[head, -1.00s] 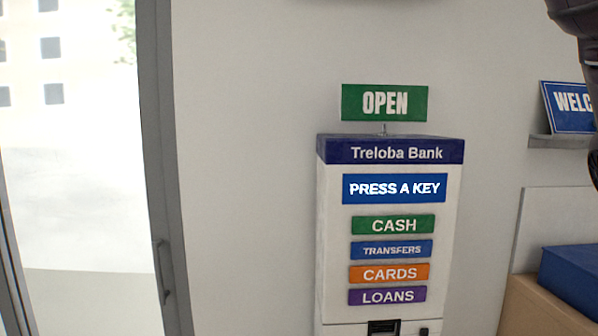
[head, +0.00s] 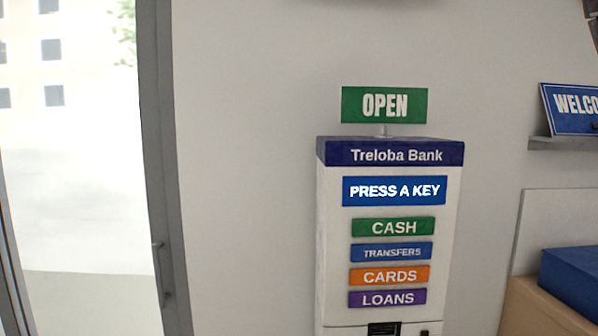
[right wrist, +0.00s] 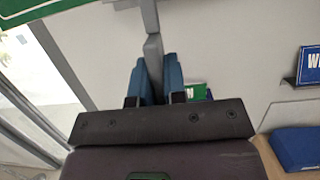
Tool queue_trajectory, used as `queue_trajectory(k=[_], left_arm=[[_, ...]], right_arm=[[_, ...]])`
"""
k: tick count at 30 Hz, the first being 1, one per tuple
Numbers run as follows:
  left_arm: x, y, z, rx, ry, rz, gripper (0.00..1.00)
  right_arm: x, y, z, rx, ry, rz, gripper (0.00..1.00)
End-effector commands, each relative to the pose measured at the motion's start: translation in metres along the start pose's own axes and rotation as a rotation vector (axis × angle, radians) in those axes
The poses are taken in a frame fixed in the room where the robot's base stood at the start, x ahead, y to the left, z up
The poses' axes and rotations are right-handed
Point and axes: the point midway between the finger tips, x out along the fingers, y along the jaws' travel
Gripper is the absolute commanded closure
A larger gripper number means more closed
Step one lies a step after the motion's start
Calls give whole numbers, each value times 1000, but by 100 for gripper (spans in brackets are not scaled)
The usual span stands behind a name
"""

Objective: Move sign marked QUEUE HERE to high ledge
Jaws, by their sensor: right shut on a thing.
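In the right wrist view, my right gripper (right wrist: 154,75) has blue fingers shut on a grey post (right wrist: 152,45) with a bracket at its top. A green panel with a white edge (right wrist: 45,8) shows at the top left, mostly cut off. It looks like part of the held sign, but its lettering is out of frame, so QUEUE HERE cannot be read. In the head view, a grey ledge (head: 545,144) sticks out from the wall at the right, bearing a blue WELCOME sign (head: 575,108), cut off by the edge. My left gripper is in no view.
A Treloba Bank kiosk (head: 330,250) stands mid-picture with a green OPEN sign (head: 384,105) on top. A blue box (head: 572,275) sits on a wooden surface (head: 530,310) at lower right. A glass door (head: 80,180) is at left; bare wall lies between.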

Motion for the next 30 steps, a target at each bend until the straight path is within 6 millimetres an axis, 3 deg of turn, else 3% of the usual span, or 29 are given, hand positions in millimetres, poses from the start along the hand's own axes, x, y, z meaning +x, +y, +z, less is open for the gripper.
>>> queue_trajectory(k=[18, 30], left_arm=[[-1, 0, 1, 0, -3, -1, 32], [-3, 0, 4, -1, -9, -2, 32]], right_arm=[[16, 1, 56, -1, -30, -20, 100], [19, 1, 61, -2, -33, -22, 100]])
